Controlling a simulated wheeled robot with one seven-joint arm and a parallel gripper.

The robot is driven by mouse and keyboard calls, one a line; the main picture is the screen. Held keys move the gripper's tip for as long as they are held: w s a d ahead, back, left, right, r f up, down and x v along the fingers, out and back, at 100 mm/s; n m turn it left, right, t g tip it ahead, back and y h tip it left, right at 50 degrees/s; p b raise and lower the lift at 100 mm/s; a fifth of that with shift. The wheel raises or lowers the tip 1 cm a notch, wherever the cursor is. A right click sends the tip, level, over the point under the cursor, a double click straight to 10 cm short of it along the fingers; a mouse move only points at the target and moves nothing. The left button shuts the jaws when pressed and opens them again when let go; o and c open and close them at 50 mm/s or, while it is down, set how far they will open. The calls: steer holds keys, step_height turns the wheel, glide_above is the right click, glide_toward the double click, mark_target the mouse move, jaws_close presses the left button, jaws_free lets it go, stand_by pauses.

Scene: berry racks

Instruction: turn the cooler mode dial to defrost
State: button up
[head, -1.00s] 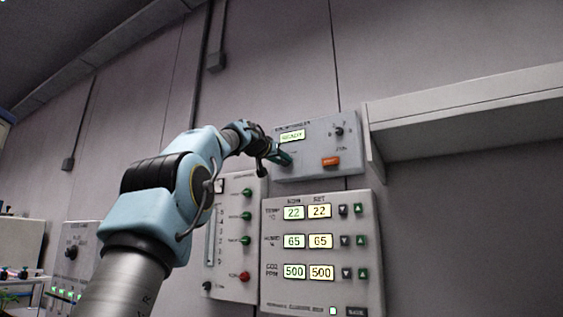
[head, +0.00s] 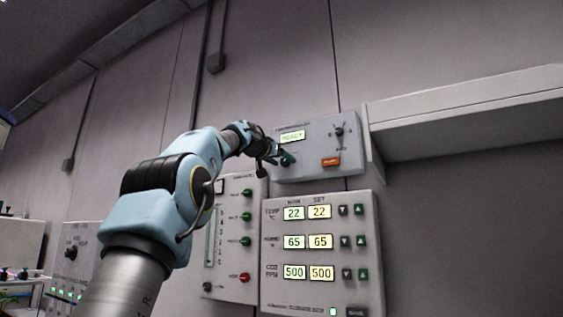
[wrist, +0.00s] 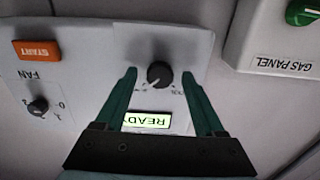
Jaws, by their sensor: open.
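The cooler control box (head: 345,125) is on the wall, with a lit READY display (head: 292,136). The wrist view shows it upside down, with a black dial (wrist: 160,74) beside the READY display (wrist: 146,120). The small marks around the dial are too blurred to read, so its setting cannot be told. My gripper (head: 287,159) is at the lower left of the box and covers the dial in the head view. In the wrist view my gripper (wrist: 159,77) is open, one finger on each side of the dial, with gaps showing. Whether the fingertips reach the dial's depth is unclear.
A fan knob (wrist: 38,106) and an orange START button (wrist: 37,50) share the box. Below are the gas panel (head: 230,190) with green knobs and the climate panel (head: 325,290) with lit numbers. A shelf (head: 465,110) juts out at the right.

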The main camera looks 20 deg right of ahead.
steer(key=shift+s+a+f+b, duration=0.15)
steer(key=shift+s+a+b, duration=0.25)
steer(key=shift+b, duration=0.1)
steer(key=b+v, duration=0.5)
steer(key=v, duration=0.4)
steer(key=shift+s+a, duration=0.2)
steer(key=shift+s, duration=0.05)
